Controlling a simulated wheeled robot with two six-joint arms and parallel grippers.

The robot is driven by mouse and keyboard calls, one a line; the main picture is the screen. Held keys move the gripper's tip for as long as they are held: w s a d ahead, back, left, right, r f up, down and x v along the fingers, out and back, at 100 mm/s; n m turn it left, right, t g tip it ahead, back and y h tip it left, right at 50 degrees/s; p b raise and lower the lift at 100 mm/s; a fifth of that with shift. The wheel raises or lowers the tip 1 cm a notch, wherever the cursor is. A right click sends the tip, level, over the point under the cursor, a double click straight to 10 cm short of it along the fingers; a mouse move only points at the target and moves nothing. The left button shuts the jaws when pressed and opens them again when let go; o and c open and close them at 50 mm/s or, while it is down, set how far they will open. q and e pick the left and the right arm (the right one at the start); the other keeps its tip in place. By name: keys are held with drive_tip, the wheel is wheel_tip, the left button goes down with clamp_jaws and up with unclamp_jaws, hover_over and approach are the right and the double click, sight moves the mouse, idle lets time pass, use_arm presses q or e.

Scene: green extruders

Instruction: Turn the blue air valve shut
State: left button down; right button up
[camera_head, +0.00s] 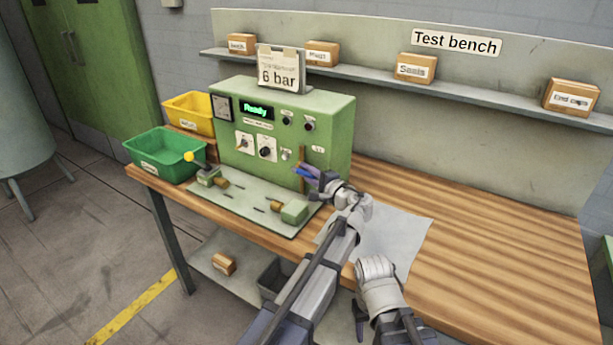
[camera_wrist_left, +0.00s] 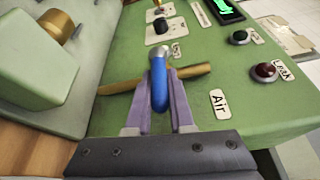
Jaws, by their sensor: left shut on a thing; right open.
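The blue air valve handle (camera_wrist_left: 158,80) sits on a brass pipe (camera_wrist_left: 195,72) on the front of the green panel, beside the label "Air". In the left wrist view the handle appears to lie across the pipe. My left gripper (camera_head: 310,174) is shut on the handle, with a purple finger on each side of it; the grip also shows in the left wrist view (camera_wrist_left: 160,98). In the head view the pipe (camera_head: 301,160) stands upright and the fingers partly hide the handle. My right gripper (camera_head: 377,285) is open, low over the bench front; its fingertips are hard to make out.
The green panel (camera_head: 335,130) has a lit "Ready" display, knobs and a "6 bar" card (camera_head: 278,72) on top. A fixture plate (camera_head: 240,207) lies before it. Green (camera_head: 165,155) and yellow (camera_head: 188,110) bins stand left. The wooden bench (camera_head: 500,240) is clear at right.

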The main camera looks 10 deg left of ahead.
idle(0.3)
use_arm(q)
drive_tip(key=c, duration=0.8)
unclamp_jaws()
drive_tip(key=shift+s, duration=0.1)
